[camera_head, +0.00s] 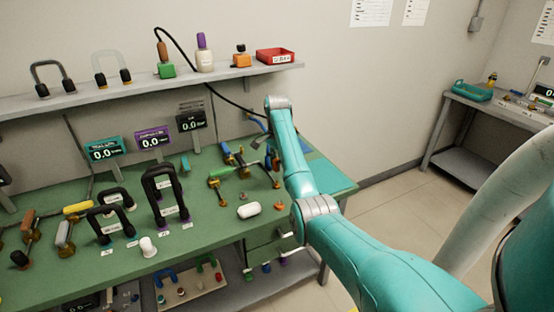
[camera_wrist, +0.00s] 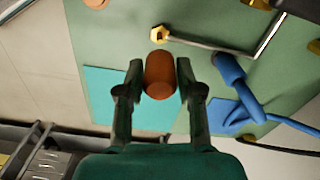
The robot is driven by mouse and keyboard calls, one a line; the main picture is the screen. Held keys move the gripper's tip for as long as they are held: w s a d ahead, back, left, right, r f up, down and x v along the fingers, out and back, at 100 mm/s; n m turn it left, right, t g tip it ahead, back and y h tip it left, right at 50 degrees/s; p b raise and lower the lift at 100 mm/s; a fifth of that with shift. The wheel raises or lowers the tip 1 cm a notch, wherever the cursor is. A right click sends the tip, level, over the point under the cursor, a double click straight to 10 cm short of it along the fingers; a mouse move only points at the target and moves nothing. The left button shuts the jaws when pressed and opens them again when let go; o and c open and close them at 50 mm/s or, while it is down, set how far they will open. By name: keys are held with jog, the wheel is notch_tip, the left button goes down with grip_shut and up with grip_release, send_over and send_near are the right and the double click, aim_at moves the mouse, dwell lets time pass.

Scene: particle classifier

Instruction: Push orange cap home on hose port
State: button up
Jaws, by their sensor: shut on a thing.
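My gripper (camera_wrist: 160,84) shows in the wrist view with one dark finger on each side of the orange cap (camera_wrist: 160,76). It is shut on the cap, a brown-orange cylinder with its rounded end towards the camera. A brass fitting (camera_wrist: 159,34) on a grey bent tube lies just beyond the cap; I cannot tell whether the two touch, or whether this is the hose port. In the head view my arm's wrist stands over the right part of the green bench (camera_head: 215,240); the fingers and the held cap cannot be made out clearly there.
In the head view, a white cylinder (camera_head: 249,210) and black-handled tools (camera_head: 162,195) stand on the bench. A shelf (camera_head: 130,88) runs along the wall.

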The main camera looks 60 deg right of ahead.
jog(key=shift+f, duration=2)
jog(key=shift+f, duration=1.75)
jog(key=o, duration=1.1)
jog(key=shift+r, duration=0.1)
jog(key=shift+r, duration=3.65)
